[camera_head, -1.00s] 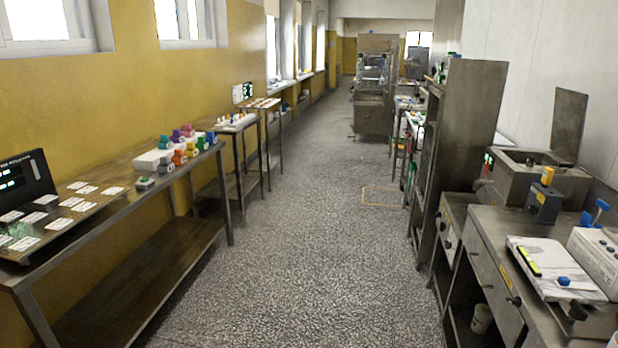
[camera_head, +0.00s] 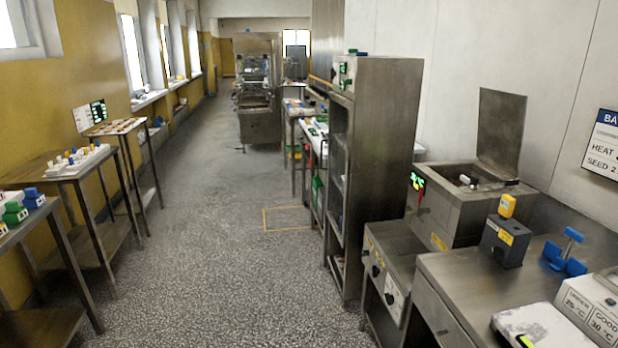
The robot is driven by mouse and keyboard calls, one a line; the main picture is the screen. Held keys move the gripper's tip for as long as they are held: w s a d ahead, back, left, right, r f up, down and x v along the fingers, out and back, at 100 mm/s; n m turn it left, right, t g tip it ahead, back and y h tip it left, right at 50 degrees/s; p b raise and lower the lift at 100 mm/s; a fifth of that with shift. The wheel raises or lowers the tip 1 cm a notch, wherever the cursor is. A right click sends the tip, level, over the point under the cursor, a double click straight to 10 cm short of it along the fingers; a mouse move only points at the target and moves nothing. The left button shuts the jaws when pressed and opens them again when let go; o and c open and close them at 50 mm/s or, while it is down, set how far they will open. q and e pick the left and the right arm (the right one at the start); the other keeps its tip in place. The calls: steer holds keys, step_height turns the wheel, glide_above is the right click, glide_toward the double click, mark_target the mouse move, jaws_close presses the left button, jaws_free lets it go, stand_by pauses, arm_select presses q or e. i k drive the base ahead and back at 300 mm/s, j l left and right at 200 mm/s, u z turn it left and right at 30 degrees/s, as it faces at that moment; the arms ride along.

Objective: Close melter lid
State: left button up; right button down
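The melter (camera_head: 455,212) is a square steel box at the right, standing on a low steel unit against the white wall. Its lid (camera_head: 501,130) is a flat steel plate standing upright at the back, so the melter is open. A dark opening shows in its top, with a light-coloured handle or rod across the right side. A small green display is at its left. Neither of my grippers is in view.
A tall steel cabinet (camera_head: 378,165) stands left of the melter. A steel counter (camera_head: 470,290) in front carries a grey block with a yellow top (camera_head: 506,232) and a blue item (camera_head: 566,254). The aisle floor (camera_head: 215,230) is clear. Tables (camera_head: 65,190) line the left wall.

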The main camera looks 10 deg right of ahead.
mark_target(502, 114)
steer(key=i, duration=2.3)
steer(key=i+z, duration=0.25)
steer(key=i, duration=0.15)
steer(key=i+j+z, duration=0.2)
steer(key=i, duration=0.2)
steer(key=i+j+z, duration=0.25)
steer(key=i, duration=0.15)
steer(key=l, duration=0.1)
